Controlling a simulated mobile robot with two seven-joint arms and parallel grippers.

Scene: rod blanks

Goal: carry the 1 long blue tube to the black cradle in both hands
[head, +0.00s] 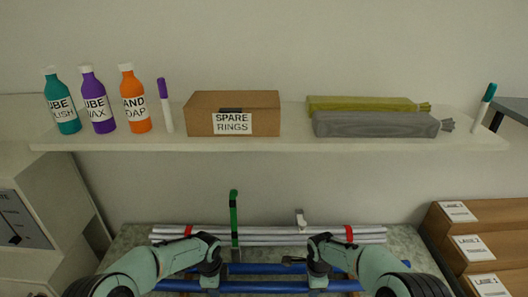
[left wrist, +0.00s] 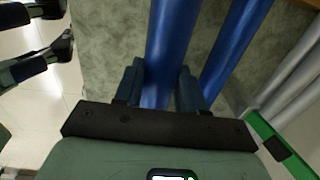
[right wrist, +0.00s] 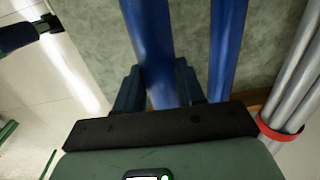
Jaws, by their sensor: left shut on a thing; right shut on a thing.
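Two long blue tubes run side by side in front of me. The nearer blue tube (head: 265,287) passes between the fingers of both my grippers; it also shows in the left wrist view (left wrist: 172,45) and the right wrist view (right wrist: 148,45). My left gripper (head: 210,280) is shut on its left part and my right gripper (head: 318,280) on its right part. The other blue tube (head: 265,268) lies just behind, apart from the fingers. I cannot tell how far the held tube is above the bench. I cannot make out the black cradle.
White tubes with red bands (head: 270,238) lie along the back of the grey bench (head: 125,238). A green upright (head: 234,215) stands by them. A shelf (head: 280,142) above holds bottles, a spare-rings box (head: 205,105) and wrapped bundles. Brown labelled boxes (head: 450,232) stand at right.

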